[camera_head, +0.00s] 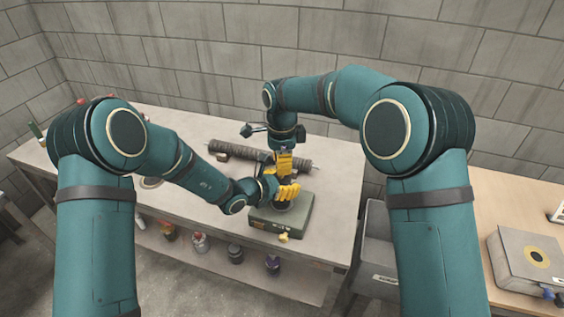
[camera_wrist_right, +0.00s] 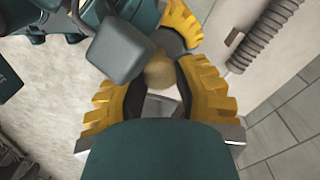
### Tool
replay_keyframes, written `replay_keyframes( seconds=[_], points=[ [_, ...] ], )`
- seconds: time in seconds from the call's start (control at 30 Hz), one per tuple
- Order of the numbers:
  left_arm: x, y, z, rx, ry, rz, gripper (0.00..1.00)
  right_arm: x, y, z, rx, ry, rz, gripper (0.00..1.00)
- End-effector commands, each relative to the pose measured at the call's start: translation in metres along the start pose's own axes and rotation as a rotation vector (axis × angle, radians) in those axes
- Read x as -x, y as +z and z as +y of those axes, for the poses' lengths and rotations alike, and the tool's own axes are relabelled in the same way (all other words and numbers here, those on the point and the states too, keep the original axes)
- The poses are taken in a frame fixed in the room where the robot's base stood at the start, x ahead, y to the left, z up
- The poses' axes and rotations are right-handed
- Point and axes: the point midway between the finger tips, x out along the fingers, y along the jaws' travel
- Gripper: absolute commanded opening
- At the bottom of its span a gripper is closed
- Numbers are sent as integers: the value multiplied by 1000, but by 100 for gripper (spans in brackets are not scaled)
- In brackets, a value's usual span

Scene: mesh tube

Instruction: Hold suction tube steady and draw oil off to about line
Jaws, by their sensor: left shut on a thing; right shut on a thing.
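A grey-green box-like unit (camera_head: 297,222) with a yellow knob (camera_head: 283,237) on its front sits on the table. My left gripper (camera_head: 287,191) is shut just above it; what it holds is hidden by its yellow fingers. My right gripper (camera_head: 284,164) comes down from above, close over the left one. In the right wrist view my right gripper (camera_wrist_right: 160,85) is shut on a tan rounded piece (camera_wrist_right: 160,73). The left gripper's yellow fingers (camera_wrist_right: 182,22) show close beyond it. I cannot make out the suction tube, the oil or the line.
A dark ribbed tube (camera_head: 235,151) lies on the table (camera_head: 325,195) behind the grippers; it also shows in the right wrist view (camera_wrist_right: 262,32). Several jars (camera_head: 236,253) stand on the lower shelf. A grey bin (camera_head: 378,233) is right of the table. The table's right end is clear.

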Motion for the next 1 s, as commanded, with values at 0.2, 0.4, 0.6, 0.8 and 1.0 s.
replay_keyframes(
  seconds=[0.2,0.4,0.6,0.8,1.0],
  points=[
    [0,0,0,-1,0,0,9,9,-1,0,0,-1,2,0],
    [0,0,0,-1,0,1,9,9,-1,0,-1,-1,2,0],
    [0,0,0,-1,0,0,9,9,-1,0,-1,-1,1,66],
    [0,0,0,-1,0,0,9,10,-1,0,-1,-1,1,66],
    [0,0,0,-1,0,-1,9,27,0,-1,0,-5,1,66]
  ],
)
